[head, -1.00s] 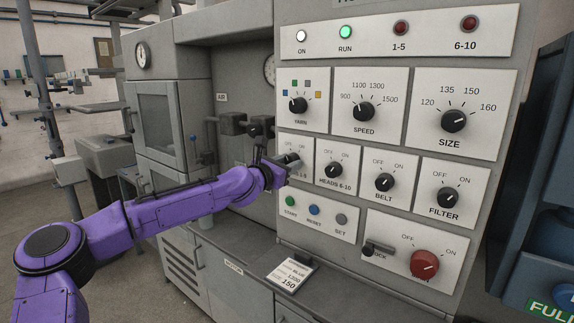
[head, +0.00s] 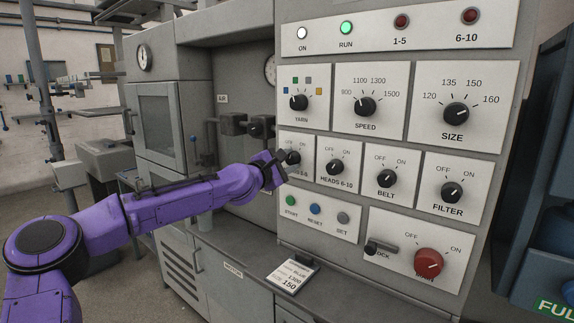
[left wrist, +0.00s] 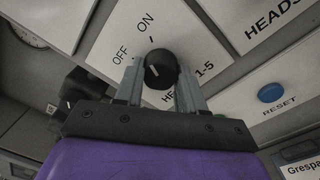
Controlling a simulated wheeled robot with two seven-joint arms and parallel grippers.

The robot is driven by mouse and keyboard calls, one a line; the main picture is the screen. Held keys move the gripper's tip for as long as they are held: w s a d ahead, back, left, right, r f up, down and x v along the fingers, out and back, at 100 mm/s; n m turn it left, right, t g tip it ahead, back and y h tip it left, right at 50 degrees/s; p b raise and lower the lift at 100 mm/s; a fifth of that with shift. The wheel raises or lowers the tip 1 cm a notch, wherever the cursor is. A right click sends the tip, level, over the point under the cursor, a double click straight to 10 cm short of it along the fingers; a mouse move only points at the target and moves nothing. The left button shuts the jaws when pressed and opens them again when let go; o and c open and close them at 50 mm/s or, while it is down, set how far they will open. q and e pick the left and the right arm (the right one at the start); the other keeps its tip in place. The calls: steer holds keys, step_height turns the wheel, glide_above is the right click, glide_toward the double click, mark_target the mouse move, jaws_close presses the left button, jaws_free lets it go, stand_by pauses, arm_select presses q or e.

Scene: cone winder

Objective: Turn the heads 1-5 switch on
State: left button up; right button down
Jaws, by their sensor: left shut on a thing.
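The heads 1-5 switch is a black round knob (head: 292,158) at the left of the panel's third row; in the left wrist view the knob (left wrist: 160,70) sits by its OFF and ON labels. My left gripper (head: 281,157) is at the knob, its two grey fingers on either side of it in the left wrist view (left wrist: 160,82), shut on it. A pale mark shows on the knob face, but I cannot tell surely which label it points to. The 1-5 lamp (head: 401,21) is dark red. My right gripper is not in view.
The heads 6-10 knob (head: 335,167) is close on the right, with the yarn knob (head: 299,102) above. Green start (head: 290,201) and blue reset (head: 315,209) buttons lie below. The green RUN lamp (head: 346,28) is lit.

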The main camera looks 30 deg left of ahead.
arm_select(q)
steer(key=shift+m, duration=0.9)
steer(key=o, duration=1.1)
steer(key=shift+c, duration=0.2)
steer(key=shift+s, duration=0.15)
